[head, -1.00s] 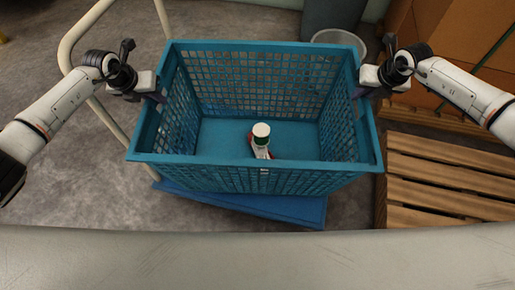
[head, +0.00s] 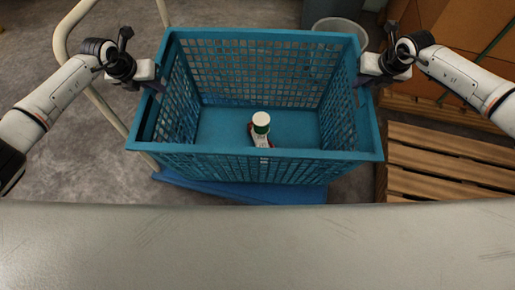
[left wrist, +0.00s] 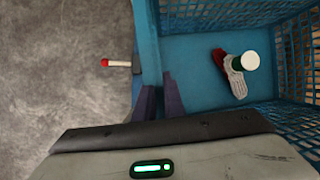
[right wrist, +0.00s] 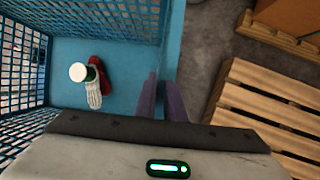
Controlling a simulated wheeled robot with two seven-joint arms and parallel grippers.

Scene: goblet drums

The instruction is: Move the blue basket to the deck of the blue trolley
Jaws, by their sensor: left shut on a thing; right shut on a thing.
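The blue basket (head: 262,160) hangs between my two grippers, over the blue trolley. The trolley's flat blue deck (head: 290,194) shows below the basket's near side; whether the basket touches it I cannot tell. My left gripper (head: 157,82) is shut on the basket's left rim, and its fingers (left wrist: 160,98) straddle that rim in the left wrist view. My right gripper (head: 361,82) is shut on the right rim, also seen in the right wrist view (right wrist: 163,98). Inside the basket lie a white-capped green container (head: 261,122) and a red and white item (right wrist: 96,85).
The trolley's cream handle rail (head: 62,40) rises at the left. A wooden pallet (head: 445,165) lies at the right, with cardboard boxes (head: 465,35) behind. A grey bin (head: 341,28) stands beyond the basket. My pale body edge fills the bottom.

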